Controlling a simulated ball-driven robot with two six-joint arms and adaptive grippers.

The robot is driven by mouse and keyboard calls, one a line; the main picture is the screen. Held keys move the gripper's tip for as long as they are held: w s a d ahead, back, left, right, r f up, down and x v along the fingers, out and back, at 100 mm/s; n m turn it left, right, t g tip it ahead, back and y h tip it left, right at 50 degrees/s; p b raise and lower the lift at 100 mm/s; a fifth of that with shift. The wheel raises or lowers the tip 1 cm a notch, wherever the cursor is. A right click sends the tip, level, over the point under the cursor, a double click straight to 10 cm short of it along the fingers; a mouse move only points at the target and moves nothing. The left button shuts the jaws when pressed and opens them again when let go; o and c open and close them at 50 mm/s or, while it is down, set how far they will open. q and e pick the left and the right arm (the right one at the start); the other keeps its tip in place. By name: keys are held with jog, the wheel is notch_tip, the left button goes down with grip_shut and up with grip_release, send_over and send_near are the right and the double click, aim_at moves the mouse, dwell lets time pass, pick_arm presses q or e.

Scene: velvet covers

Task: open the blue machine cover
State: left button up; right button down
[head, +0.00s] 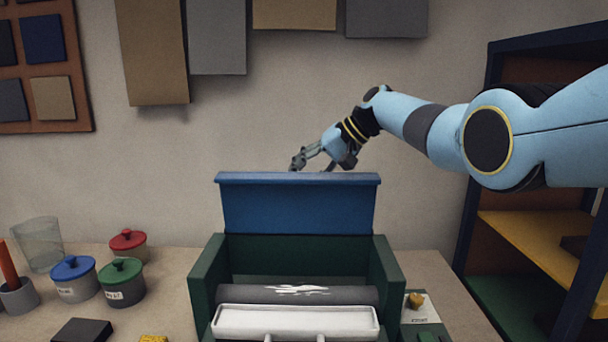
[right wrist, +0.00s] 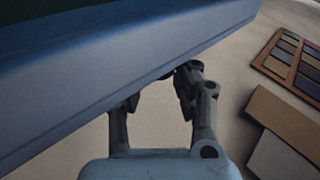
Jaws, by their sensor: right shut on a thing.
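The blue machine cover (head: 298,205) stands raised and roughly upright at the back of the green machine (head: 385,272), which is open in front of it. The cover's lip runs along its top edge. My right gripper (head: 312,163) is at this top edge, reaching in from behind and above; the cover hides part of the fingertips. In the right wrist view the blue cover (right wrist: 120,75) crosses in front of the fingers (right wrist: 158,88), and my right gripper is shut on it. My left gripper is not in view.
Inside the machine are a dark roller (head: 255,294) with white streaks and a white tray (head: 295,321). Lidded pots (head: 121,288) and a glass (head: 38,245) stand at the left. A shelf (head: 530,238) stands at the right. Fabric samples (head: 217,38) hang on the wall behind.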

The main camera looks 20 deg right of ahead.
jog(key=shift+d, duration=0.1)
jog(key=c, duration=1)
grip_release()
jog(key=shift+w+f, duration=0.1)
jog(key=shift+c, duration=0.2)
jog(key=v, duration=1.2)
